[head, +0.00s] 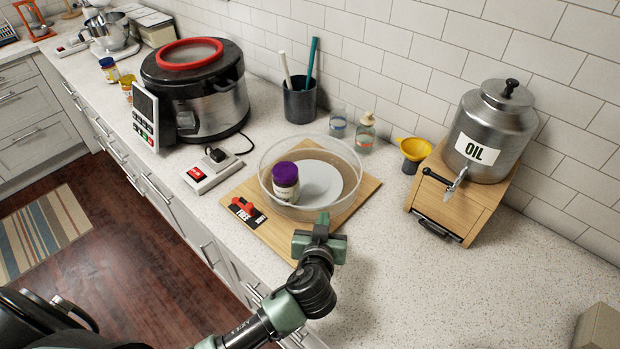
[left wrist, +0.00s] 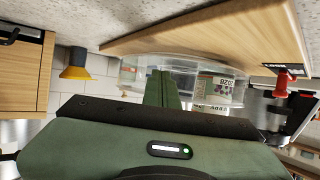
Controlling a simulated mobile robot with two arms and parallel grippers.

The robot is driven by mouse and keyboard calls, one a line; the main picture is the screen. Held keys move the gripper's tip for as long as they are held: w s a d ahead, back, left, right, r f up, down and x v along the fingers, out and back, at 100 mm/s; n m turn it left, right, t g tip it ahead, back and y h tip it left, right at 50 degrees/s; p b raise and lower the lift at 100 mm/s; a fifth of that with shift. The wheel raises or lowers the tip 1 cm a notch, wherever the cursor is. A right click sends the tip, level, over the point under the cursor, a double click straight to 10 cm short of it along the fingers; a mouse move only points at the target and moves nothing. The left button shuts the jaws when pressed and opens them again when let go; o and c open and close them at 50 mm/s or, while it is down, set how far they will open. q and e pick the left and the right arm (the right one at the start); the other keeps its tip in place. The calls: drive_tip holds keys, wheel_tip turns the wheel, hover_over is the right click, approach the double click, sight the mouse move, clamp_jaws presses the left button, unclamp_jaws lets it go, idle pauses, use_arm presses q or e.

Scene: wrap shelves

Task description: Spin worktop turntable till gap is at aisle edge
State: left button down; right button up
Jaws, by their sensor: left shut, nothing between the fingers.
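The turntable is a clear round bin (head: 347,165) with a pale disc inside, on a wooden board (head: 262,226). A jar with a purple lid (head: 285,178) stands in its left part. I cannot make out the gap in the clear wall. My left gripper (head: 321,222) is shut and empty, at the bin's near side over the board; contact with the wall is unclear. In the left wrist view, inverted, its green fingers (left wrist: 165,88) are before the clear wall (left wrist: 135,75). My right gripper is out of view.
A wooden stand (head: 462,212) with a steel oil dispenser (head: 497,125) and a yellow funnel (head: 413,149) are to the right. A cooker (head: 215,105), switch box (head: 212,170), utensil pot (head: 299,103) and small bottles are behind and left.

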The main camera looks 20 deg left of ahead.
sight(298, 212)
use_arm(q)
drive_tip(key=shift+s+a, duration=0.35)
drive_tip(key=shift+a, duration=0.55)
drive_tip(key=shift+r, duration=0.1)
drive_tip(key=shift+s+a, duration=0.1)
drive_tip(key=shift+s+a, duration=0.25)
drive_tip(key=shift+a, duration=0.25)
drive_tip(key=shift+s+a, duration=0.25)
drive_tip(key=shift+a, duration=0.2)
drive_tip(key=shift+a, duration=0.1)
drive_tip(key=shift+a+p, duration=0.35)
drive_tip(key=shift+a, duration=0.8)
